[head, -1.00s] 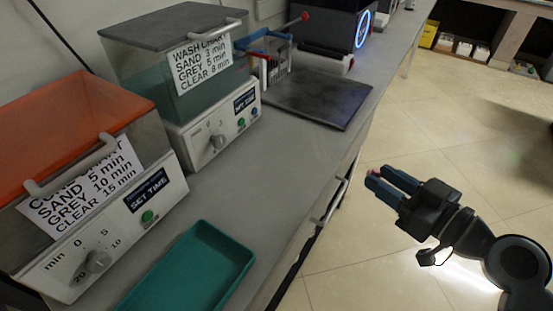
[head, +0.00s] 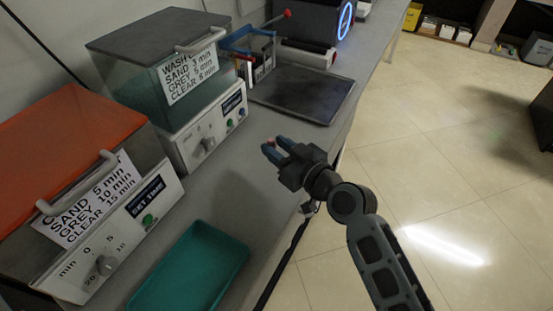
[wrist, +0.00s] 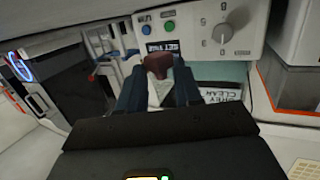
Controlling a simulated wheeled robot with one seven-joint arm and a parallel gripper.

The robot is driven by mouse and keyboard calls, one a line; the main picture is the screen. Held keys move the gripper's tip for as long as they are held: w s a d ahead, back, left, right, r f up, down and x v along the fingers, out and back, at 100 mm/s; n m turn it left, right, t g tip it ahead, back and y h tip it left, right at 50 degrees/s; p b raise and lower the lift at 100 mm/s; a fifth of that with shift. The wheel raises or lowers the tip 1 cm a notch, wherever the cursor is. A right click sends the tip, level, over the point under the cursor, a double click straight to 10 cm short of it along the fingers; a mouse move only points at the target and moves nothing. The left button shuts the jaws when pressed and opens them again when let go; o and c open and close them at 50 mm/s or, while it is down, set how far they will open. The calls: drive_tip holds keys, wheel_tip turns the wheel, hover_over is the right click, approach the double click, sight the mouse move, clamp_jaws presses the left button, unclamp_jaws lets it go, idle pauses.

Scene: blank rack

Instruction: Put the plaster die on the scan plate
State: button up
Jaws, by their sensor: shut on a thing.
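My gripper (head: 270,148) is over the bench's right part, in front of the clear wash unit, its fingers pointing left. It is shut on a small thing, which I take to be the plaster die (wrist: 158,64). In the wrist view the die shows a reddish-brown end between the fingers and a pale part below it. I cannot pick out the scan plate for certain. A dark flat mat (head: 318,103) lies on the bench beyond my gripper, in front of a dark machine with a blue ring light (head: 346,20).
A teal tray (head: 238,247) sits at the near end of the bench. Two wash units, an orange-lidded one (head: 70,130) and a grey-lidded one (head: 150,35), line the wall. A blue and red rack (head: 250,45) stands behind the mat. The bench between is clear.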

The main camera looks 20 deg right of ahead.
wheel_tip(320, 180, down, 5)
drive_tip(key=shift+r+b, duration=0.1)
drive_tip(key=shift+b, duration=0.4)
drive_tip(key=shift+w+a, duration=0.1)
drive_tip(key=shift+w, duration=0.05)
drive_tip(key=shift+f, duration=0.25)
drive_tip(key=shift+f, duration=0.2)
drive_tip(key=o, duration=1)
drive_tip(key=shift+r, duration=0.1)
